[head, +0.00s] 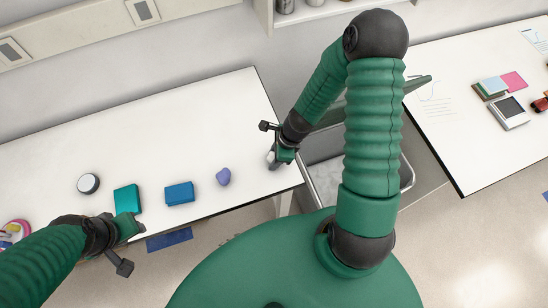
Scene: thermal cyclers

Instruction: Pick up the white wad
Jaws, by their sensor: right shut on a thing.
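The white wad (271,159) shows as a small pale grey-white shape at the fingertips of my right gripper (276,158), near the right end of the white table. My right gripper is shut on it, and its fingers hide part of it. I cannot tell whether the wad still touches the table. My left gripper (132,228) is at the table's front edge, just below the teal box, and its finger opening is too unclear to judge.
On the white table (200,120) lie a purple lump (223,177), a blue box (179,193), a teal box (127,199) and a round black-and-white item (88,183). A metal tray (408,178) stands in the gap before the right table (465,150). The table's back is clear.

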